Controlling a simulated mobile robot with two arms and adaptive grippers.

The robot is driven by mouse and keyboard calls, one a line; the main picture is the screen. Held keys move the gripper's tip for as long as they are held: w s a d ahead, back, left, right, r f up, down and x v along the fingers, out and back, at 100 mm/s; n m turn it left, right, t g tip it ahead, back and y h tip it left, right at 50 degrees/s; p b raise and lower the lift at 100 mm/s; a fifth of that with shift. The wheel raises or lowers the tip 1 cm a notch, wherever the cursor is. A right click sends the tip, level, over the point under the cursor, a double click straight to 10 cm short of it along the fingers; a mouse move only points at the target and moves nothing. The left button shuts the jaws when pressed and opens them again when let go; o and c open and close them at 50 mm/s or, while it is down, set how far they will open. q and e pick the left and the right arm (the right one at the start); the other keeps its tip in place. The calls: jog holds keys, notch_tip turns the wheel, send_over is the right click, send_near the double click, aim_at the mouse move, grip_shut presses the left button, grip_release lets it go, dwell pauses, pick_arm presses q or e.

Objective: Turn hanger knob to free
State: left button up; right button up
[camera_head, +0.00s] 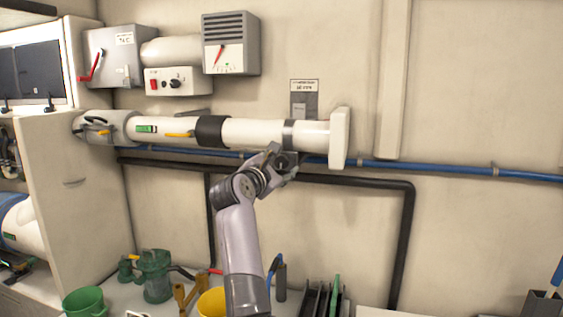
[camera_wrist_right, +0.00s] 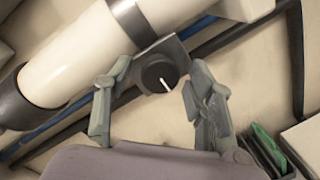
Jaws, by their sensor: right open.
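The hanger knob (camera_wrist_right: 159,77) is a round black knob with a white pointer line, on a grey plate below the dark strap around the white pipe. In the right wrist view its pointer slants down and slightly right. My right gripper (camera_wrist_right: 145,100) is open, with one finger on each side of the knob and clear space to both. In the head view my right gripper (camera_head: 285,160) is just under the hanger strap (camera_head: 288,134) and mostly hides the knob. My left gripper is not in either view.
The white pipe (camera_head: 260,132) runs along the wall above my gripper, ending in a white flange (camera_head: 339,138). A blue pipe (camera_head: 430,168) and a black hose (camera_head: 350,181) run below it. A yellow bucket (camera_head: 211,303) and a green pump (camera_head: 154,276) stand on the bench.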

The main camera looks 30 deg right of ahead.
jog(key=shift+s+a+r, duration=0.1)
jog(key=shift+s+a, duration=0.05)
jog(key=shift+c, duration=0.5)
jog(key=c, duration=1)
